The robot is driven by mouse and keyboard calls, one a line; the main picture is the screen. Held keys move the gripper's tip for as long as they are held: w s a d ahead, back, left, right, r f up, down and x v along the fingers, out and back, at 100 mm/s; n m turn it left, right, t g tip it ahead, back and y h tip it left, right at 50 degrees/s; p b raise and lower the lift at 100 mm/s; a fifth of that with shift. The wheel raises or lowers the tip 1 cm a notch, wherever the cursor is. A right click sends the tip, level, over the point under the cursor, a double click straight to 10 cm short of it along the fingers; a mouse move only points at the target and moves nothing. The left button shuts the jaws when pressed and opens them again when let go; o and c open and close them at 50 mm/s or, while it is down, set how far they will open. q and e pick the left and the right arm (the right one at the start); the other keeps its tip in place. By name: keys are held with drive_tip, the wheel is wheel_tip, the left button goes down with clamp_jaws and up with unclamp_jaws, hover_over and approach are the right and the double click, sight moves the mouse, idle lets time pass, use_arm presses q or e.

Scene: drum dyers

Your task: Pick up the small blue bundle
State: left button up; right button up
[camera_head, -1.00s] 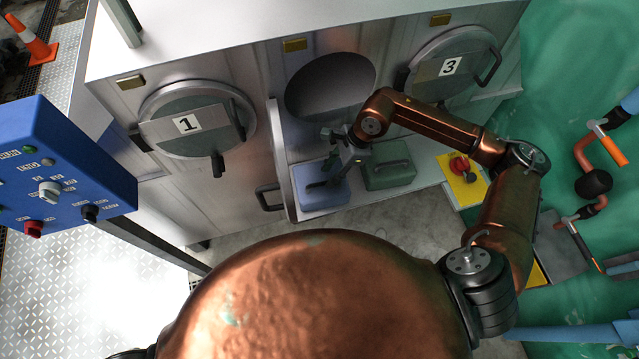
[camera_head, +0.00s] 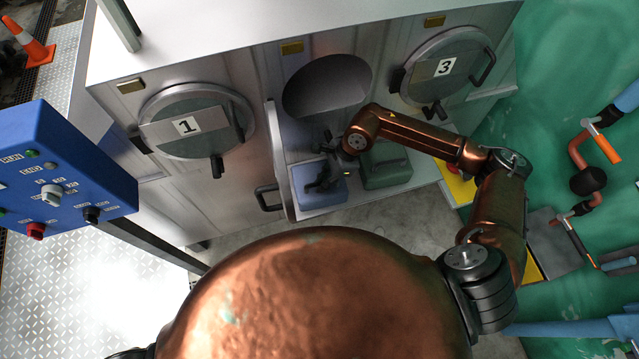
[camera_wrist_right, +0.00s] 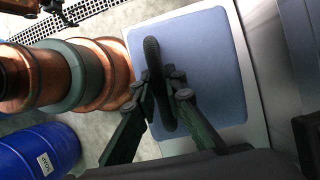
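The small blue bundle (camera_head: 318,192) is a soft blue block with a dark handle, on the ledge below the middle drum opening. In the right wrist view the bundle (camera_wrist_right: 215,65) fills the upper middle, and its dark handle (camera_wrist_right: 154,55) stands out. My right gripper (camera_head: 322,182) is down at the top of the bundle. In the wrist view its fingers (camera_wrist_right: 160,92) are on either side of the handle, very close to it. I cannot tell whether they press on it. The bundle rests on the ledge. My left gripper is not in view.
A green bundle (camera_head: 387,166) sits right beside the blue one. A metal panel (camera_head: 281,160) stands upright at the ledge's left edge. Drum doors 1 (camera_head: 195,122) and 3 (camera_head: 447,68) are shut. A blue control box (camera_head: 62,170) stands at left.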

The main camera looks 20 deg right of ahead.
clamp_jaws()
drive_tip(key=shift+r, duration=0.1)
idle(0.4)
